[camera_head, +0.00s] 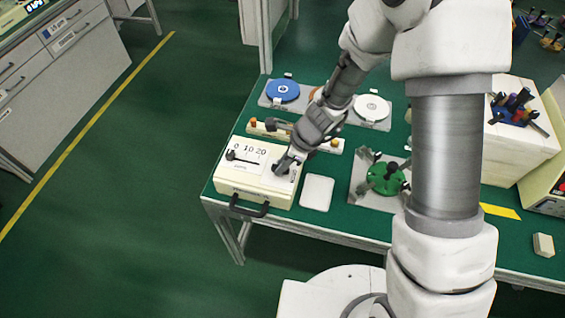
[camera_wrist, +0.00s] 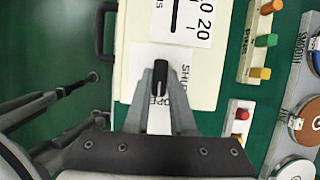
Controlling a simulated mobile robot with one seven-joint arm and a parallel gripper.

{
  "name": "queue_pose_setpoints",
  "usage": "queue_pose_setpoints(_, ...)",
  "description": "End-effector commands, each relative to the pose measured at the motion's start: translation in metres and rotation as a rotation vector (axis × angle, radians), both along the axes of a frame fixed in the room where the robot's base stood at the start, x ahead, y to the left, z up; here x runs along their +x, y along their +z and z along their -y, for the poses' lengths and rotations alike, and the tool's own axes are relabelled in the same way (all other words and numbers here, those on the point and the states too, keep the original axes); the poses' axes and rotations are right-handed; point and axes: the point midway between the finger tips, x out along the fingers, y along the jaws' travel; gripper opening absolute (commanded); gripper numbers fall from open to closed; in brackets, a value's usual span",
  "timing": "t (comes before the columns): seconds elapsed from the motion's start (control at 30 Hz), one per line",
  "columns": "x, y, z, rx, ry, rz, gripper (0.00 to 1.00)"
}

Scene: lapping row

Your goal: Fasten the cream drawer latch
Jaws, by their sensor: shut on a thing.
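The cream drawer box (camera_head: 232,187) stands at the near left corner of the green bench, with a black handle (camera_head: 249,209) on its front. Its top also fills the middle of the wrist view (camera_wrist: 133,28). The black latch (camera_wrist: 160,74) sits on a white label on the box top, partly lettered "SH" and "OPE"; the rest is hidden. My gripper (camera_wrist: 160,80) is shut on the latch, one finger on each side. In the head view my gripper (camera_head: 284,166) is at the right part of the box top and hides the latch.
A scale card (camera_head: 247,151) with a slider lies on the box top. Behind are a strip with coloured pegs (camera_head: 258,128) and blue (camera_head: 283,91) and white (camera_head: 372,108) discs. A blank white plate (camera_head: 317,193) and a green disc fixture (camera_head: 384,178) lie to the right.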

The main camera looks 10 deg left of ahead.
Motion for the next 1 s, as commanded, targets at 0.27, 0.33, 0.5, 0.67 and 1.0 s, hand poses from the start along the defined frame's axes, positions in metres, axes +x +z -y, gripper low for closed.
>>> queue_pose_setpoints(0.27,0.001,0.002,0.0001,0.0,0.135,-0.001,0.0)
queue_pose_setpoints(0.33,0.0015,0.0024,0.0001,0.0,0.19,-0.001,0.0)
queue_pose_setpoints(0.5,0.0025,0.0021,0.0,-0.001,0.345,-0.001,0.0)
queue_pose_setpoints(0.67,0.0037,0.0013,-0.0003,-0.001,0.499,0.0,0.0)
queue_pose_setpoints(1.0,0.005,-0.0002,-0.0018,-0.001,0.824,0.0,0.0)
